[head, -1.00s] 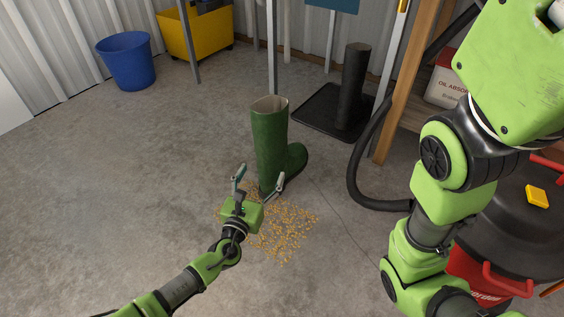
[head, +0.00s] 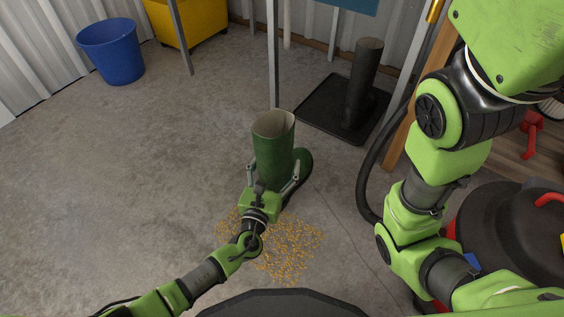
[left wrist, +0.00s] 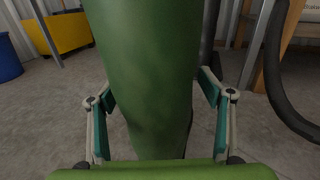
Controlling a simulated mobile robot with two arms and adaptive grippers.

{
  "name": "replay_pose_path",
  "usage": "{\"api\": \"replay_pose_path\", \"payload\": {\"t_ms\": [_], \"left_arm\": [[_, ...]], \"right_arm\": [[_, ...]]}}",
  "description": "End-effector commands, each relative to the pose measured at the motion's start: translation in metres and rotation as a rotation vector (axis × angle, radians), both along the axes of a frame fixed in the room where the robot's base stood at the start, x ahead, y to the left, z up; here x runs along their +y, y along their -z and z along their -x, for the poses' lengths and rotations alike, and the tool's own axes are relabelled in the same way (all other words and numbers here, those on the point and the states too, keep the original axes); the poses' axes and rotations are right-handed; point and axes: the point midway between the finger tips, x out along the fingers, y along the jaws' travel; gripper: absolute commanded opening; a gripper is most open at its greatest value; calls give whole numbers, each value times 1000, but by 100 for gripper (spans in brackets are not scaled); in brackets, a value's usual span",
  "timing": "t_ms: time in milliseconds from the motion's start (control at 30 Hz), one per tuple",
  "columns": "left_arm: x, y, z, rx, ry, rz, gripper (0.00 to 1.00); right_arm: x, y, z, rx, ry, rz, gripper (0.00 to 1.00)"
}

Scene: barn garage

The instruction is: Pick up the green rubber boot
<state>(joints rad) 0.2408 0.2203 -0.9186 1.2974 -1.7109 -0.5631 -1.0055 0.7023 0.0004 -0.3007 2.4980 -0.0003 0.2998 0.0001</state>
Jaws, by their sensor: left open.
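The green rubber boot (head: 273,150) stands upright on the concrete floor, its toe pointing right and its open top facing up. My left gripper (head: 272,174) is open, with one finger on each side of the boot's shaft. In the left wrist view the shaft (left wrist: 146,75) fills the middle, between the fingers of my left gripper (left wrist: 152,95). A gap shows at the right finger; whether the left finger touches the shaft I cannot tell. The boot's lower part is partly hidden by the gripper. My right arm shows at the right, but its gripper is out of view.
Spilled yellow grain (head: 290,248) lies on the floor by the boot. A dark boot (head: 362,85) stands on a black tray (head: 318,110) behind. A metal post (head: 273,55) rises behind the boot. A black hose (head: 368,180) and shop vacuum (head: 505,225) are at right. Floor at left is clear.

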Motion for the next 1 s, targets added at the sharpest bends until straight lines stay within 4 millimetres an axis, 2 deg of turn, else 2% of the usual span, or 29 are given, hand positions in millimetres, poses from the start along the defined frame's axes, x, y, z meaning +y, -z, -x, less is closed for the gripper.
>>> {"api": "replay_pose_path", "payload": {"t_ms": [133, 300, 367, 500, 600, 1000], "left_arm": [[-5, 1, 5, 1, 1, 0, 73], [-5, 1, 4, 0, 1, 0, 73], [-5, 1, 4, 0, 1, 0, 60], [-4, 1, 4, 0, 1, 0, 23], [-4, 1, 4, 0, 1, 0, 0], [-4, -9, 3, -7, -1, 3, 0]], "right_arm": [[1, -2, -6, 11, 2, 3, 40], [0, -1, -2, 5, 1, 1, 40], [0, 0, 1, -2, 0, 0, 40], [-1, 0, 5, -9, -2, -2, 40], [-1, 0, 4, -7, -2, -3, 40], [-1, -5, 0, 0, -1, -2, 40]]}}
